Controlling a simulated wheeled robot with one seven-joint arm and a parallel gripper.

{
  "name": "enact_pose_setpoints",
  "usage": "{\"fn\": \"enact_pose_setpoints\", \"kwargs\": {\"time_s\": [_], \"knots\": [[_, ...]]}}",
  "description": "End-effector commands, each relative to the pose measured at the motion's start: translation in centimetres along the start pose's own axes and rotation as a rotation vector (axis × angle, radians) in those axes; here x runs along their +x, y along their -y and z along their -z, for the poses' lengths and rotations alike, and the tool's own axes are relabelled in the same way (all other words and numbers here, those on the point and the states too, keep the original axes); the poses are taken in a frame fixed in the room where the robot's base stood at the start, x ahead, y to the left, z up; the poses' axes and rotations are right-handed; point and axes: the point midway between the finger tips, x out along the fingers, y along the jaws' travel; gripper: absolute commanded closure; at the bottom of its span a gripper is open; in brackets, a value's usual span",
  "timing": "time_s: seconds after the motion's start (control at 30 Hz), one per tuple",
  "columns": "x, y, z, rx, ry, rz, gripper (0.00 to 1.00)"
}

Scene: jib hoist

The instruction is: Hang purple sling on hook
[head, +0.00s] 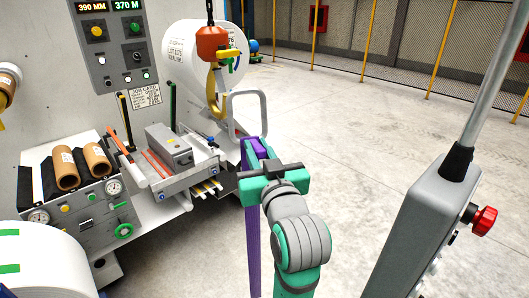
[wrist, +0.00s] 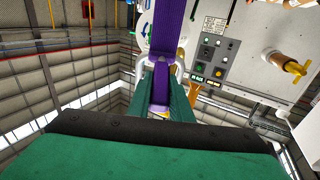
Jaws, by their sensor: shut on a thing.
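The purple sling (head: 252,240) hangs down as a long strap from my gripper (head: 255,150). My gripper has green fingers and is shut on the sling's upper end. A pale grey loop (head: 264,108) stands up just above the fingers; it seems joined to the sling's top. In the wrist view the purple strap (wrist: 170,30) runs away from between the fingers (wrist: 162,95), with the grey loop around them. The yellow hook (head: 211,88) hangs under an orange block (head: 212,42), up and left of my gripper in the head view. The loop and hook look apart.
A grey machine (head: 120,20) with rolls, knobs and a control panel fills the left. A white roll (head: 185,60) is behind the hook. A grey pendant box with a red button (head: 484,220) stands at right. Open concrete floor (head: 350,120) lies behind my gripper.

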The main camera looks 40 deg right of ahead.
Motion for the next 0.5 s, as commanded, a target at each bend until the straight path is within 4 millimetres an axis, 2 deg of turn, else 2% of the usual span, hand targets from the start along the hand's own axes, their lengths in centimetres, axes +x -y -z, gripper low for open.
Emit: {"fn": "enact_pose_setpoints", "kwargs": {"time_s": [0.3, 0.5], "knots": [[3.2, 1.5, -0.3, 0.000, -0.002, 0.002, 1.00], [4.5, 2.1, -0.5, 0.000, -0.003, 0.001, 1.00]]}}
